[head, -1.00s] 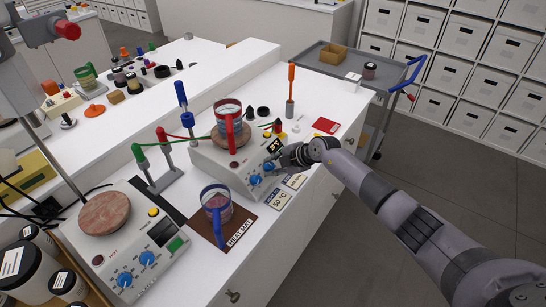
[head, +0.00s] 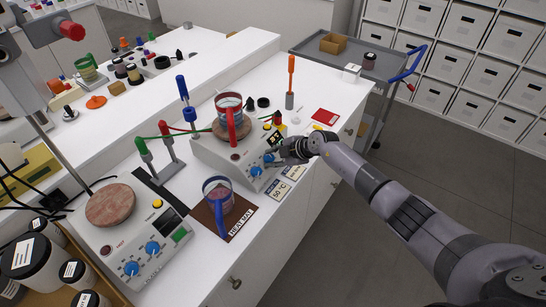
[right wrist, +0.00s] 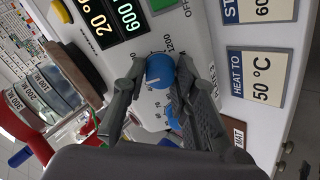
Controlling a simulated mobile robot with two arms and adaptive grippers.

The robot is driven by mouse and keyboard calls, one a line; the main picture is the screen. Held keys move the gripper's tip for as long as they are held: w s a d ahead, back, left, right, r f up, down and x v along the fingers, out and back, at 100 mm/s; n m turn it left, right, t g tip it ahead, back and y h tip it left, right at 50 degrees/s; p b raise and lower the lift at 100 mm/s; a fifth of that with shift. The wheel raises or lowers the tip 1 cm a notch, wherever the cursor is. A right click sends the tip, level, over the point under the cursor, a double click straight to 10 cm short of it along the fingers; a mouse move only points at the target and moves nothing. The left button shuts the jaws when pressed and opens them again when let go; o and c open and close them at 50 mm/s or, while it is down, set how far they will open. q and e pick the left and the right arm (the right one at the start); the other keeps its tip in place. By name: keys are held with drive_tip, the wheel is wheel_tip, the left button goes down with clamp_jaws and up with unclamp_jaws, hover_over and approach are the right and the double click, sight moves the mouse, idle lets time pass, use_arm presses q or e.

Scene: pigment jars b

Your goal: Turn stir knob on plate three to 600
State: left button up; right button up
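A white hotplate stirrer (head: 208,153) stands mid-bench with a beaker (head: 229,106) on its round top. My right gripper (head: 279,156) is at its front panel. In the right wrist view, the fingers sit on both sides of a blue knob (right wrist: 160,70) and appear closed on it. A scale with 1200 curves around this knob. A second blue knob (right wrist: 172,118) is partly hidden behind a finger. My left gripper is not in view.
A card reading "HEAT TO 50 °C" (right wrist: 256,77) lies by the panel beside a partly cut-off stir card (right wrist: 258,10). A blue-handled mug (head: 217,196) stands on a brown heat mat (head: 237,224). Another hotplate (head: 139,237) stands at front left.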

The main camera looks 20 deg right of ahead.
drive_tip(key=o, duration=0.4)
drive_tip(key=shift+c, duration=0.2)
drive_tip(key=v, duration=1.2)
